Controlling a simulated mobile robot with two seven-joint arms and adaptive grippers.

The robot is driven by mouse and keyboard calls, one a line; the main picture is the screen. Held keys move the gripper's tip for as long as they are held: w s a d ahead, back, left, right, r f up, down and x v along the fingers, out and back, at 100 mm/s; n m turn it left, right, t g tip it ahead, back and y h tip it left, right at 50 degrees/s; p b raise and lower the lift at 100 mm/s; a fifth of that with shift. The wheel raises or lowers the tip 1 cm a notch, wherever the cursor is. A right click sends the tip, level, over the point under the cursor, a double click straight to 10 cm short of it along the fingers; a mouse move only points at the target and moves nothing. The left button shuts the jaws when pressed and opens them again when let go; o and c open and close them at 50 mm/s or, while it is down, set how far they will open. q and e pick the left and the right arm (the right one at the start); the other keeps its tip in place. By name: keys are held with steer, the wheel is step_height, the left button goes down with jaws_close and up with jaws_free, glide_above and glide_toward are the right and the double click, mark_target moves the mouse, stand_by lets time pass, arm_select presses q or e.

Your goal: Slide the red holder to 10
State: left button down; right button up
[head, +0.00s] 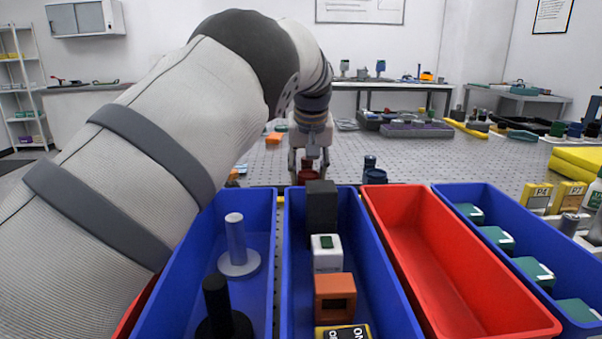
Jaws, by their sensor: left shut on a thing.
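The red holder (308,177) is low on the perforated table, just behind the blue bins, and its lower part is hidden by the dark block in front of it. My left gripper (309,164) points down onto it, with its fingers shut on the red holder. A dark blue holder (374,176) stands a little to the right of it. The scale and its number 10 cannot be made out. My right gripper is not in view.
A blue bin (390,290) with several blocks, including a dark block (322,208), stands in front. An empty red bin (450,270) is to its right. A blue bin (180,275) with posts is at left. The perforated table (440,160) has free room behind.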

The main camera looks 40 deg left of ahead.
arm_select(q)
steer(key=c, duration=1)
jaws_free()
steer(key=shift+o, duration=0.2)
steer(key=v, duration=1.2)
steer(key=shift+a, duration=0.1)
